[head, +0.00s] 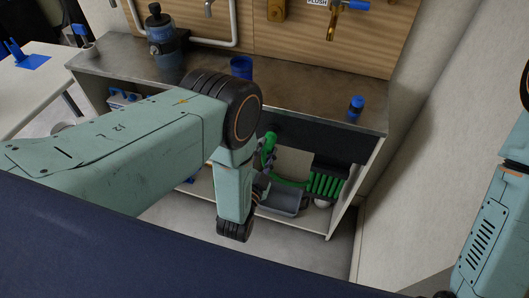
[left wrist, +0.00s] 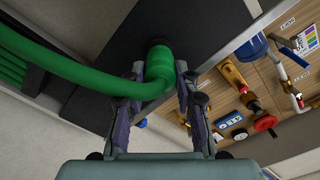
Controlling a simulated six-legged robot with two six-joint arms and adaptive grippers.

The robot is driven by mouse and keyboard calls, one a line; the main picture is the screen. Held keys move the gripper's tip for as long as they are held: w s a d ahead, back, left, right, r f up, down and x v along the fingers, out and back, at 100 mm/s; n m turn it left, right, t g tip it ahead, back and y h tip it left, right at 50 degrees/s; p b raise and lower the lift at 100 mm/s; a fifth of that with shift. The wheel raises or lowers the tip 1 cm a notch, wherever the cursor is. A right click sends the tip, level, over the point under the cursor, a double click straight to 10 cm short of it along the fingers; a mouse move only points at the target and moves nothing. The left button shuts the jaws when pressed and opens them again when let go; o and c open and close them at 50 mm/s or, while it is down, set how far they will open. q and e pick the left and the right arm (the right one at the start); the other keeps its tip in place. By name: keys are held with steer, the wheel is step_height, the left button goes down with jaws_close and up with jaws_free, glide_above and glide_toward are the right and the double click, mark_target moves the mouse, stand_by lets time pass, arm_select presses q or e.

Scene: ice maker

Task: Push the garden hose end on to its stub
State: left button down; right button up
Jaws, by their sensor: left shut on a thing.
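The green garden hose end (left wrist: 160,62) is between the fingers of my left gripper (left wrist: 160,84) in the left wrist view. The gripper is shut on it. The hose end points at a dark panel (left wrist: 195,28) and appears close to it or against it. The stub is hidden, so I cannot tell whether the hose is around it. In the head view the green hose end (head: 269,143) shows beside my left gripper (head: 264,163), in front of the dark panel (head: 318,138) under the worktop. My right gripper is out of view.
The green hose (left wrist: 55,62) curves away to the left in the wrist view. In the head view a green coiled part (head: 325,184) and a grey tray (head: 284,201) are below the worktop (head: 310,103). A blue cup (head: 241,67) and a blue-capped item (head: 355,107) stand on top.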

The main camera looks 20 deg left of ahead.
arm_select(q)
steer(key=shift+w+b, duration=0.35)
steer(key=shift+w, duration=0.6)
steer(key=c, duration=0.9)
jaws_free()
steer(key=shift+s+a, duration=0.1)
steer(key=shift+s, duration=3.65)
steer(key=shift+f, duration=0.1)
